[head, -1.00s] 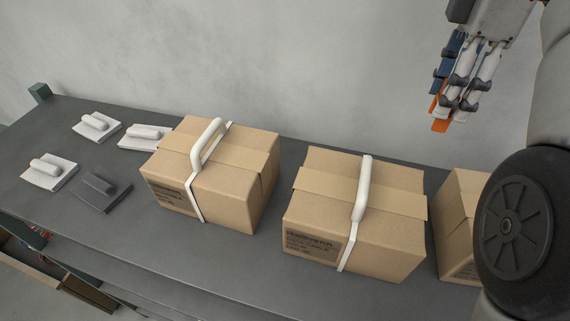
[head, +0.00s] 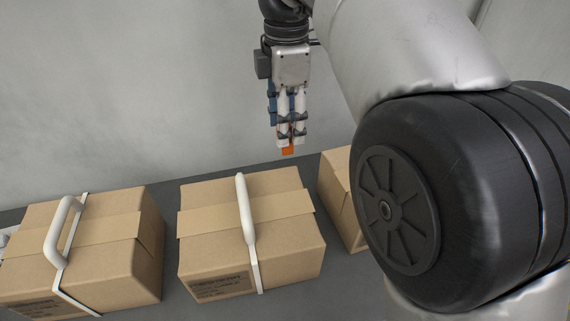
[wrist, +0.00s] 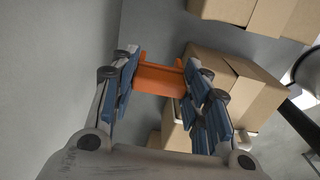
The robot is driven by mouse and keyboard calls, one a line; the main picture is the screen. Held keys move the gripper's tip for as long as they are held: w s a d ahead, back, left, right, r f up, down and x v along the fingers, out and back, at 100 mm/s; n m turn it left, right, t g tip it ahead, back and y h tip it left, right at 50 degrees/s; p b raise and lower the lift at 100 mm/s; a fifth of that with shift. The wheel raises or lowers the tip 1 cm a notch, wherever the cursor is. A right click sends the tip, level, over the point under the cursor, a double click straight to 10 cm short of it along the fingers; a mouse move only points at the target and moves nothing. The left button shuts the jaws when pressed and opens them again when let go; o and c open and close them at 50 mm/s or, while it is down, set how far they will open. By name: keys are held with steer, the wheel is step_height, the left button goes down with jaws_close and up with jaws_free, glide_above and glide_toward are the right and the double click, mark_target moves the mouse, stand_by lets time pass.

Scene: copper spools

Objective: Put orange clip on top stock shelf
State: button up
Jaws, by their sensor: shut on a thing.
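The orange clip (wrist: 160,76) is between the blue finger pads of my gripper (wrist: 160,85) in the wrist view. In the head view only a small orange end of the clip (head: 288,150) shows below the fingertips. My gripper (head: 290,138) points down and is shut on the clip. It hangs above and behind the middle cardboard box, near the wall. No stock shelf can be clearly made out apart from the dark grey surface (head: 168,183) that bears the boxes.
Cardboard boxes stand on the grey surface: one with a white handle at left (head: 120,265), one with a white handle in the middle (head: 205,245), and another at right (head: 338,185), partly hidden by my arm. A plain wall (head: 110,90) rises behind. Little surface is bare.

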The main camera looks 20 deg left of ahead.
mark_target(285, 150)
step_height(285, 150, down, 7)
steer(key=shift+w+a+f, duration=0.1)
steer(key=shift+w+f, duration=0.05)
steer(key=shift+f, duration=2.1)
steer(key=shift+f, duration=0.15)
steer(key=o, duration=0.6)
step_height(285, 150, up, 12)
steer(key=shift+r, duration=0.15)
